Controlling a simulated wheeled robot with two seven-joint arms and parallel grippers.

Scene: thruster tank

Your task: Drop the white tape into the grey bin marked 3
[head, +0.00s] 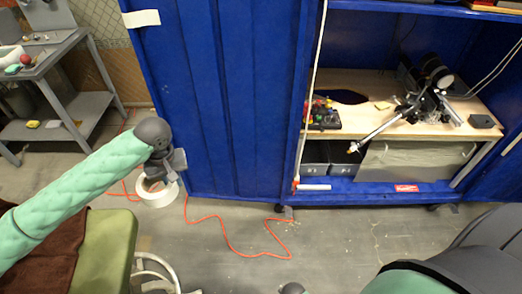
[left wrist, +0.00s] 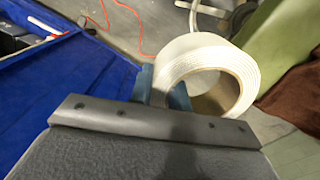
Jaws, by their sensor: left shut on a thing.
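The white tape (head: 157,194) is a roll hanging from my left gripper (head: 163,176) in the head view, above the floor left of the blue cabinet. In the left wrist view the tape (left wrist: 205,52) sits at the blue fingertips of my left gripper (left wrist: 166,92), which is shut on its rim, one finger inside the ring. Two grey bins, a left one (head: 313,170) and a right one (head: 343,170), stand side by side in the cabinet's low compartment under the wooden shelf. I cannot read any number on them.
The blue cabinet door (head: 220,100) stands between the tape and the bins. The wooden shelf (head: 400,125) above the bins carries tools and a jointed stand. An orange cord (head: 235,245) lies on the floor. A green chair (head: 105,250) is at lower left.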

